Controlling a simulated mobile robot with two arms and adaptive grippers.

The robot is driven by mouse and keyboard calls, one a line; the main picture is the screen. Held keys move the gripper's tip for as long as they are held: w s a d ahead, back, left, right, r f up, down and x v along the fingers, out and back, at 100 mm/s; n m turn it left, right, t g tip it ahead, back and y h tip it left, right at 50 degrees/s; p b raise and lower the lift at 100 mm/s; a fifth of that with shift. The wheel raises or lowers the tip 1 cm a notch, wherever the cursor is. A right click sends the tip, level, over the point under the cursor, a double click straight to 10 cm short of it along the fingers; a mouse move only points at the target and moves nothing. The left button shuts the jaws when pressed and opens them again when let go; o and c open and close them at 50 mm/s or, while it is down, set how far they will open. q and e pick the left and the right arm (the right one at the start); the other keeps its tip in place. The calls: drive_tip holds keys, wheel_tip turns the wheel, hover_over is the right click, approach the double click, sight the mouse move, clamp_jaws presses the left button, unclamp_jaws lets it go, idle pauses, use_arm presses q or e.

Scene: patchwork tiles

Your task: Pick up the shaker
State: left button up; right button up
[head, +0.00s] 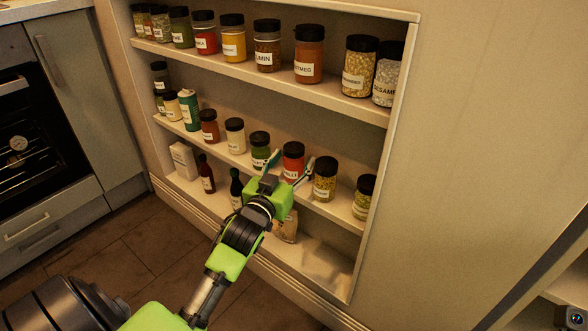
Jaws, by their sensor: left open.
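Several spice shakers with dark lids stand on the shelves of a wall niche. A red shaker with a dark lid and white label (293,150) stands upright on the middle shelf. My left gripper (290,164) is open, with its fingers pointing at the shelf, one to each side of the red shaker in this view. I cannot tell whether they touch it or how deep they reach. The gripper's green body hides the shelf edge below. My right gripper is not in view.
A green-filled shaker (260,147) stands close left of the red one, and a yellow-green one (325,178) close right. The upper shelf (340,97) runs above, holding several jars. Dark bottles (206,176) stand on the bottom shelf. An oven (25,135) is at the left.

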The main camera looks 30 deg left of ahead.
use_arm(q)
drive_tip(key=shift+w+a+r, duration=0.1)
drive_tip(key=shift+w, duration=0.55)
drive_tip(key=c, duration=1.4)
drive_tip(key=shift+r, duration=0.1)
